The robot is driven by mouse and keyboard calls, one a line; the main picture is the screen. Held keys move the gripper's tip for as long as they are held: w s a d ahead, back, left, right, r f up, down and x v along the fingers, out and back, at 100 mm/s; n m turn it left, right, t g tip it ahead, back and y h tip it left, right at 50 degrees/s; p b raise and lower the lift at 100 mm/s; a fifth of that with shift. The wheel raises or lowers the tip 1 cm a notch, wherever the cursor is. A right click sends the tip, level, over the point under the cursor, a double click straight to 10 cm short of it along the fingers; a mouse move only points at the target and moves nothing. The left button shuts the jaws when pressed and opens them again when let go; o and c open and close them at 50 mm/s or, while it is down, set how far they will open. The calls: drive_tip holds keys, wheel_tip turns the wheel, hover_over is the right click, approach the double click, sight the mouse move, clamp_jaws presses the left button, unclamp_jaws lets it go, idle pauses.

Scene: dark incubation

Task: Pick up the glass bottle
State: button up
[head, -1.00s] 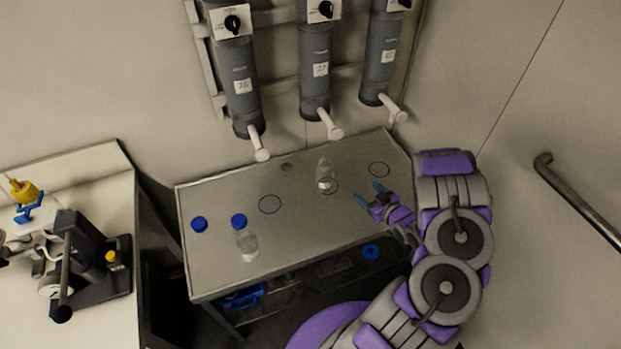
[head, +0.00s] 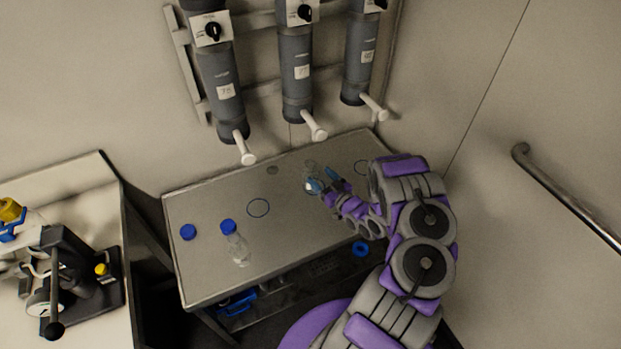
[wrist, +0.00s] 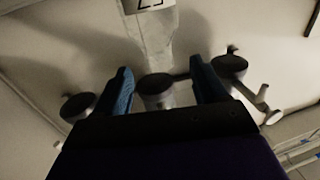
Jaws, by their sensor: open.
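A clear glass bottle (head: 308,169) without a cap stands at the back of the metal table, right of its middle, partly hidden by my fingertips. A second clear bottle (head: 238,249) with a blue cap stands near the table's front left. My gripper (head: 325,179) is open, its blue fingers at the uncapped bottle. I cannot tell whether they touch it or stand around it.
The metal table (head: 285,225) has blue rings marked on top and a loose blue cap (head: 188,232) at left. Grey wall cylinders with white spouts (head: 314,127) hang behind it. A side bench (head: 85,190) with equipment stands left. A handrail (head: 570,200) is at right.

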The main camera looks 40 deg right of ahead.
sight(314, 170)
drive_tip(key=shift+w+r, duration=0.1)
drive_tip(key=shift+w, duration=0.55)
drive_tip(key=shift+w+d, duration=0.15)
drive_tip(key=shift+w, duration=0.35)
drive_tip(key=shift+w+d, duration=0.1)
drive_tip(key=shift+w, duration=2.25)
drive_tip(key=shift+c, duration=0.3)
clamp_jaws()
